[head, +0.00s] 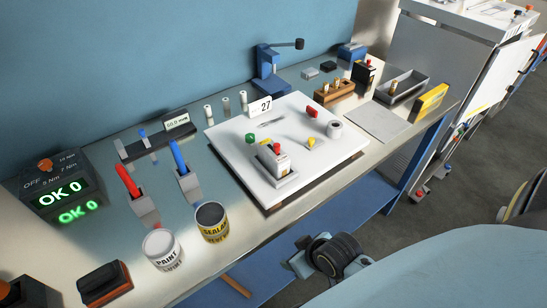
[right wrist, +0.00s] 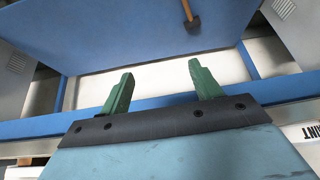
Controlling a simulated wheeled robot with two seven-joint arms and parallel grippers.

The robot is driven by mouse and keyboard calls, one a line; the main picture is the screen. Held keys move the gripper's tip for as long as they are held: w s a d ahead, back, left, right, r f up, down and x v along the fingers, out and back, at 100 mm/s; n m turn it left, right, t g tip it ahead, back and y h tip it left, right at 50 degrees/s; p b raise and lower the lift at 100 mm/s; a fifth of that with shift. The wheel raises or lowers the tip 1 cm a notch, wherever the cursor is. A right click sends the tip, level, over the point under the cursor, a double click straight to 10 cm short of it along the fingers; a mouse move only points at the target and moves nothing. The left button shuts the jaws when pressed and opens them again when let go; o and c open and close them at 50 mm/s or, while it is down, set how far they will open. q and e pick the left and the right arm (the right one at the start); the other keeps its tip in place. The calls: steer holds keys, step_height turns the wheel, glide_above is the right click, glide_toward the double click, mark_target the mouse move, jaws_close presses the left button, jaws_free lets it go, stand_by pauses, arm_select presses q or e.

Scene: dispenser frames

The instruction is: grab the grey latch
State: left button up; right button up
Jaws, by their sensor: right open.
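A white board (head: 230,165) with a "27" tag lies on the bench. On it stands a small grey fixture (head: 284,180) with a red top, and a grey round knob (head: 334,130) sits near its right side. I cannot tell for sure which grey part is the latch. My right gripper (right wrist: 161,88) is open and empty, its two green fingers apart, in front of the bench's blue lower part in the right wrist view. Its fingers cannot be made out in the head view. My left gripper is not in view.
A paint can (head: 163,250) and a sealant can (head: 212,222) stand near the bench's front edge. Red and blue handled tools (head: 128,180) stand left of the board. A grey tray (head: 402,88) and a yellow box (head: 430,102) are at the right. A hammer (right wrist: 191,20) shows in the right wrist view.

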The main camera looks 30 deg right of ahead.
step_height(320, 180, up, 9)
steer(key=w+t, duration=0.2)
steer(key=t+p, duration=0.1)
steer(key=t, duration=0.5)
glide_toward(274, 155)
steer(key=shift+m, duration=0.4)
steer(key=x, duration=0.6)
steer(key=shift+d+f, duration=0.35)
steer(key=shift+d, duration=0.05)
steer(key=shift+f+x, duration=0.15)
steer(key=shift+x, duration=1.35)
steer(key=shift+f+x, duration=0.2)
steer(key=shift+x, duration=1.35)
steer(key=shift+s+d+r, duration=0.1)
steer(key=shift+s+d, duration=0.05)
steer(key=c, duration=1.3)
